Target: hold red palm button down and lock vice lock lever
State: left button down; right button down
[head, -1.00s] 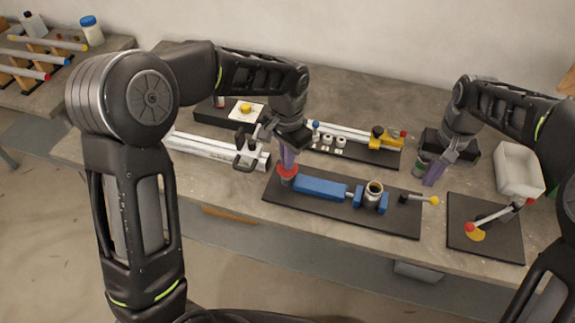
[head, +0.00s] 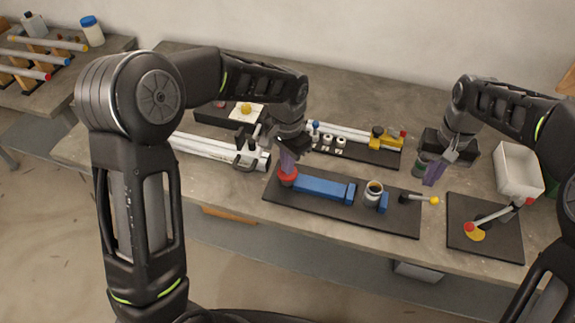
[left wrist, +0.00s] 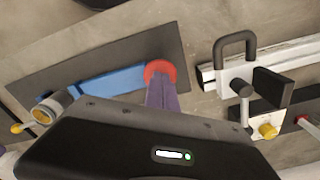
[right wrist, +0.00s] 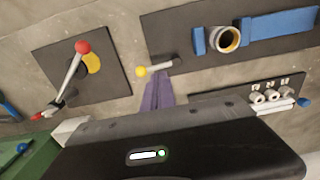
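The red palm button (head: 287,176) is at the left end of the vice's dark base plate (head: 330,218). My left gripper (head: 288,163) is shut, its purple fingertips on the red button; the button also shows at the fingertips in the left wrist view (left wrist: 160,72). The blue vice body (head: 318,189) runs right from the button to a blue jaw. A metal ring-like cylinder (head: 373,190) stands between this jaw and another blue jaw (head: 384,203). The vice lock lever (head: 420,199), with a yellow ball, is at the plate's right end. My right gripper (right wrist: 157,92) is shut and empty, beside the lever.
A second dark plate (head: 485,246) at right carries a red-ball lever (head: 490,217). A white bin (head: 518,170) stands behind it. Behind the vice are a rail fixture with yellow parts (head: 378,138) and a silver profile with a black handle (head: 210,148).

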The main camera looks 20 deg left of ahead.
aim_at(427, 200)
jog(key=c, duration=2.2)
grip_release()
jog(key=shift+f, duration=0.1)
jog(key=c, duration=1.6)
grip_release()
jog(key=shift+d, duration=0.15)
jog(key=shift+o, duration=0.5)
jog(key=s+d+r+m+y, duration=0.1)
jog(key=d+m, duration=0.1)
jog(key=d, duration=0.4)
jog(key=shift+r+m, duration=0.25)
jog(key=shift+m, duration=0.15)
jog(key=m+y, duration=0.1)
jog(key=m, duration=0.4)
jog(key=s+r+m+t+y, duration=0.1)
jog(key=m, duration=0.3)
jog(key=d+r+m+t+y, duration=0.1)
jog(key=m, duration=0.4)
jog(key=shift+s+d+r+m+y, duration=0.1)
jog(key=shift+s+r+m+y, duration=0.05)
jog(key=shift+s+m+y, duration=0.15)
jog(key=x, duration=1.2)
jog(key=shift+c, duration=0.3)
